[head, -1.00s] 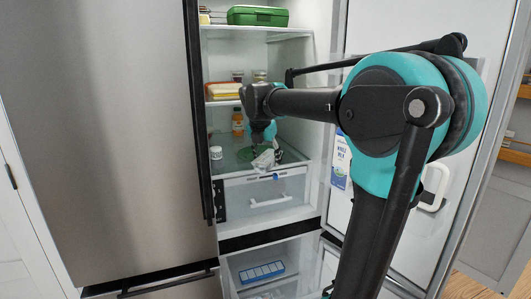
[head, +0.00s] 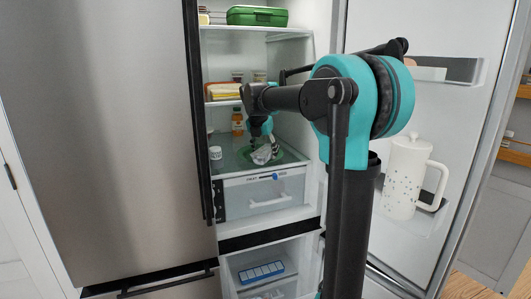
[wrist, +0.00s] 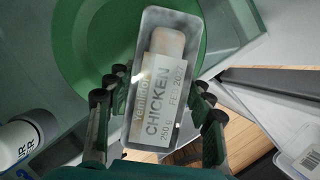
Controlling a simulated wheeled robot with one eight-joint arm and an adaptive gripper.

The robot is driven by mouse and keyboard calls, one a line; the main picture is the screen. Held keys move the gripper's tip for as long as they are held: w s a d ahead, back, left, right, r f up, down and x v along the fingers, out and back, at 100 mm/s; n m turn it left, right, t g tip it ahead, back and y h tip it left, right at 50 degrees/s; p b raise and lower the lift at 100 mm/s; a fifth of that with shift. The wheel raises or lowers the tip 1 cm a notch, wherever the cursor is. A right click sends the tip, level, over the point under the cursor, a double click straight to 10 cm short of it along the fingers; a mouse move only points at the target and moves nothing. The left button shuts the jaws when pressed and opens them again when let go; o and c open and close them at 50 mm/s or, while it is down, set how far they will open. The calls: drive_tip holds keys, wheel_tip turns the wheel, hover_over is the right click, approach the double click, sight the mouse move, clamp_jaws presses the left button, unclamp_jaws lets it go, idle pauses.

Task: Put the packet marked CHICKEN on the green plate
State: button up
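The CHICKEN packet (wrist: 160,85) is a clear pack with a pale piece inside and a label reading CHICKEN. In the head view the packet (head: 261,155) looks whitish, low in the fridge. My gripper (wrist: 160,95) has its fingers against both long sides of the packet, holding it. The green plate (wrist: 85,45) lies on the glass shelf beyond; the packet's far end overlaps it in the wrist view. In the head view the plate (head: 285,157) is partly hidden by the packet and my gripper (head: 262,142). Whether the packet touches the plate is unclear.
A white-lidded jar (head: 215,154) and an orange bottle (head: 237,122) stand left of the plate. A shelf with yellow and red containers (head: 222,90) is above. The open fridge door holds a white jug (head: 407,175). A clear drawer (head: 262,195) lies below the glass shelf.

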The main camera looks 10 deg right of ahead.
drive_tip(key=o, duration=0.4)
drive_tip(key=shift+r, duration=0.1)
drive_tip(key=shift+s+a+r, duration=0.1)
drive_tip(key=shift+s+r, duration=0.05)
drive_tip(key=shift+r, duration=0.15)
drive_tip(key=s+a, duration=0.7)
drive_tip(key=s, duration=0.3)
drive_tip(key=s+d+f+m+y, duration=0.1)
drive_tip(key=s+d+f+m, duration=0.4)
drive_tip(key=s+f+m, duration=0.6)
drive_tip(key=s+d+f+m+y, duration=0.1)
drive_tip(key=s+d+f+m, duration=0.4)
drive_tip(key=s+f+m, duration=0.7)
wheel_tip(320, 180, down, 4)
drive_tip(key=m, duration=0.6)
drive_tip(key=shift+d+f+y, duration=0.2)
drive_tip(key=shift+f+y, duration=0.05)
drive_tip(key=shift+y, duration=0.05)
